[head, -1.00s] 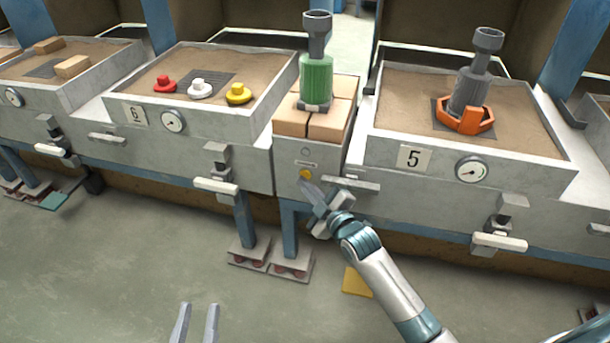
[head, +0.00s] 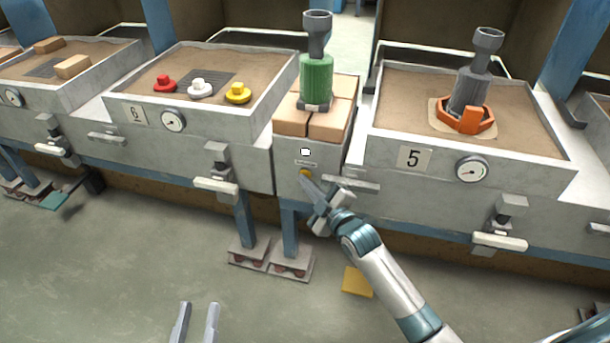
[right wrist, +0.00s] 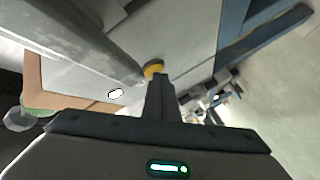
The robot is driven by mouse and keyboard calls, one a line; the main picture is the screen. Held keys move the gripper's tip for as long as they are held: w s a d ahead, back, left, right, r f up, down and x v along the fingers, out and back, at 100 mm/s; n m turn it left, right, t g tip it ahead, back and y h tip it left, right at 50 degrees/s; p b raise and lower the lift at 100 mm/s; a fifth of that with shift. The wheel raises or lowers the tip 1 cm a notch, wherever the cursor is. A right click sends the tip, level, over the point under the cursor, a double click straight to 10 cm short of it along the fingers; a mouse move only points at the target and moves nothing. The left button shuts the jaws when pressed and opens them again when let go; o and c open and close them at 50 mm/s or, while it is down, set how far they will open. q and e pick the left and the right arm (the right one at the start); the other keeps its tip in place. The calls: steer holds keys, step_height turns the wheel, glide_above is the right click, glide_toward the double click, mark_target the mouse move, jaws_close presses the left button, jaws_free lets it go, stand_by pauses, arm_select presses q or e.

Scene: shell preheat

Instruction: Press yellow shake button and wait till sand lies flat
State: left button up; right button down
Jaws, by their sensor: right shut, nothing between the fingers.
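The yellow shake button (head: 304,173) is on the front of the grey panel (head: 287,160) between stations 6 and 5. My right gripper (head: 309,181) is shut and empty, its tips at the button, seemingly touching it; the right wrist view also shows them against the yellow button (right wrist: 153,69). A small white lamp (head: 305,152) above the button is bright. In box 5, sand (head: 405,88) surrounds a grey shell in an orange holder (head: 465,121), with a paler sand patch around the holder. My left gripper (head: 196,323) is open and empty, low over the floor.
A green cylinder (head: 316,80) stands on tan blocks (head: 331,126) above the panel. Box 6 (head: 255,112) holds red, white and yellow knobs. Handles (head: 351,185) and clamps jut from the fronts. A yellow square (head: 357,281) lies on open floor.

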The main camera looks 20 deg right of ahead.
stand_by(0.6)
steer(key=shift+s+a+p, duration=0.4)
steer(key=shift+s+p, duration=0.2)
steer(key=shift+p, duration=0.1)
steer(key=shift+s, duration=0.1)
steer(key=s+a+p, duration=0.1)
steer(key=s, duration=0.1)
steer(key=s+a+p, duration=0.1)
steer(key=s+p, duration=0.1)
steer(key=shift+a, duration=0.4)
stand_by(0.7)
